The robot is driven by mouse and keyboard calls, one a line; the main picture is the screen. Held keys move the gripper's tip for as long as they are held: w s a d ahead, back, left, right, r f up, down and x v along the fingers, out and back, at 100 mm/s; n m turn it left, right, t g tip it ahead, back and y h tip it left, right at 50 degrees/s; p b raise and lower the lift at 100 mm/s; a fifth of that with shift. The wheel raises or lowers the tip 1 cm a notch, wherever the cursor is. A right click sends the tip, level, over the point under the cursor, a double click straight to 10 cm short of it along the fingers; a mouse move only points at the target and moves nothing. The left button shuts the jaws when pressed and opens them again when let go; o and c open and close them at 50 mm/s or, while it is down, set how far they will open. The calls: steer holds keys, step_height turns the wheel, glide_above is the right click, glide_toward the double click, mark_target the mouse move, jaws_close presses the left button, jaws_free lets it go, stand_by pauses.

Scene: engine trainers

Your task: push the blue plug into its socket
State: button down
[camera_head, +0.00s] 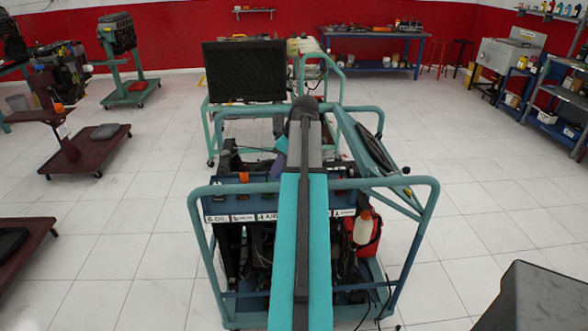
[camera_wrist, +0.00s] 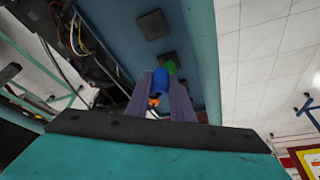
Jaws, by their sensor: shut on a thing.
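In the wrist view the blue plug (camera_wrist: 161,82) sits between the two grey-purple fingers of my gripper (camera_wrist: 162,76), which is shut on it. An orange part (camera_wrist: 153,101) shows just below the plug, between the fingers. A green piece (camera_wrist: 171,67) shows just past the plug's far end; I cannot tell whether they touch. A blue panel (camera_wrist: 195,55) with dark square pads (camera_wrist: 152,25) lies beyond the fingers. I cannot make out the plug's socket. In the head view my arm covers the middle of the engine stand, and the plug cannot be made out.
An orange cap (camera_head: 243,177) shows left of my arm. Cables hang beside the panel in the wrist view.

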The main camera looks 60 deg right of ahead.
steer(key=s+d, duration=0.2)
steer(key=s, duration=0.2)
steer(key=shift+s+d+f, duration=0.2)
steer(key=shift+s+d, duration=0.05)
steer(key=shift+d, duration=0.15)
steer(key=shift+f, duration=0.1)
steer(key=shift+f, duration=0.15)
steer(key=shift+f+b, duration=1.5)
steer(key=shift+f, duration=0.9)
steer(key=shift+s, duration=0.1)
stand_by(0.6)
steer(key=shift+f, duration=0.3)
stand_by(0.8)
